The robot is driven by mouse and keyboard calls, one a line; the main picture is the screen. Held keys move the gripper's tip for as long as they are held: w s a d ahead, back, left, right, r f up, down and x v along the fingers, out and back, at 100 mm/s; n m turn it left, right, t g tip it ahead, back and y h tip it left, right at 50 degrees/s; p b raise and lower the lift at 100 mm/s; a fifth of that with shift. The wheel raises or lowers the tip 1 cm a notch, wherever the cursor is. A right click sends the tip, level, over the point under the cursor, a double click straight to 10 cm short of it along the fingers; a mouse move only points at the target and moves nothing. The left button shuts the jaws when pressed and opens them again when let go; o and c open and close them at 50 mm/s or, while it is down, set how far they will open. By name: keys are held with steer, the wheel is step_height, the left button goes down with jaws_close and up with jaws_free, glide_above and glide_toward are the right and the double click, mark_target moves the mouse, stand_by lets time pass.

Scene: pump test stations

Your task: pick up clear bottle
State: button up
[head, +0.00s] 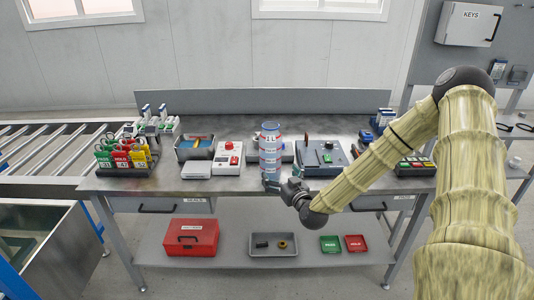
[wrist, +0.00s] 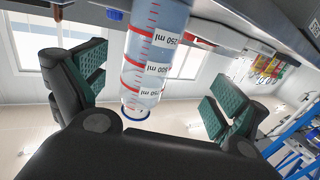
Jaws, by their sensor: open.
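The clear bottle (head: 270,152) is a tall clear cylinder with red and blue markings and a "1 L" label. It appears upright at the front middle of the workbench (head: 350,184). My gripper (head: 279,186) is at its lower part, by the bench's front edge, and hides some of its base. In the wrist view the bottle (wrist: 152,62) shows red graduation lines and "250 ml" and "750 ml" labels. It lies between the two green-padded fingers of my gripper (wrist: 155,92), which are spread wide. A gap shows on both sides, so neither finger appears to touch it.
A white box with a red button (head: 228,158) and a grey tray (head: 195,148) stand left of the bottle. A grey device (head: 322,157) stands close on its right. Colored tagged holders (head: 125,158) fill the left end. A lower shelf holds a red case (head: 191,237).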

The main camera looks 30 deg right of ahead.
mark_target(275, 159)
steer(key=shift+w+d+r, duration=0.4)
steer(key=shift+d+r, duration=0.15)
steer(key=shift+d, duration=0.1)
steer(key=w, duration=0.4)
steer(key=shift+w+d+p, duration=0.35)
steer(key=shift+w+d, duration=0.05)
steer(key=w, duration=0.2)
steer(key=w+r+p, duration=0.1)
steer(key=w, duration=0.1)
steer(key=shift+d, duration=0.4)
steer(key=shift+w+d, duration=0.15)
steer(key=shift+w, duration=0.55)
steer(key=c, duration=1.5)
steer(key=shift+c, duration=0.5)
steer(key=shift+r, duration=0.1)
